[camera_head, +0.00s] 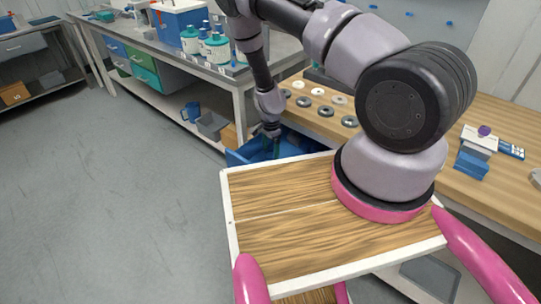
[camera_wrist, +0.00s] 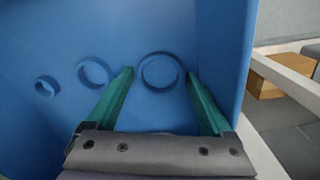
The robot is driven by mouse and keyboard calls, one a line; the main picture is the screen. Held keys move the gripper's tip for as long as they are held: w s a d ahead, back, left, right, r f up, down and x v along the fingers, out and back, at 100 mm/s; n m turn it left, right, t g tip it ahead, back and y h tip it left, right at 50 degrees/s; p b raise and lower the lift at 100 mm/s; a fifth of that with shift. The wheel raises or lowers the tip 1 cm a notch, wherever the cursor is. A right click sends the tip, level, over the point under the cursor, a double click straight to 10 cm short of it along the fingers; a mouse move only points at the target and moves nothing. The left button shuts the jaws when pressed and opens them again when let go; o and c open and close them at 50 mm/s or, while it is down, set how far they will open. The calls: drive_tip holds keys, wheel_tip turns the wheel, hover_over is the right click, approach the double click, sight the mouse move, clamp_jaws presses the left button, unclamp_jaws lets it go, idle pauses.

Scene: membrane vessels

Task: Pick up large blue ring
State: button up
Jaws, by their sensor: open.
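The large blue ring (camera_wrist: 160,87) lies on the floor of a blue bin, seen in the wrist view. My gripper (camera_wrist: 160,80) is open, with its two green fingers reaching into the bin. The ring appears between the fingertips, with a gap on each side; I cannot tell how far above the floor the fingertips are. In the head view my gripper (camera_head: 276,148) is small and points down into the blue bin (camera_head: 240,158); the ring is hidden there.
A middle-sized blue ring (camera_wrist: 93,72) and a small blue ring (camera_wrist: 46,87) lie left of the large one. The bin's right wall (camera_wrist: 238,60) stands close to the right finger. A wooden bench (camera_head: 500,200) carries several washers. My wood-topped base fills the foreground.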

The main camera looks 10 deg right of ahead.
drive_tip(key=c, duration=1.1)
drive_tip(key=shift+r, duration=0.15)
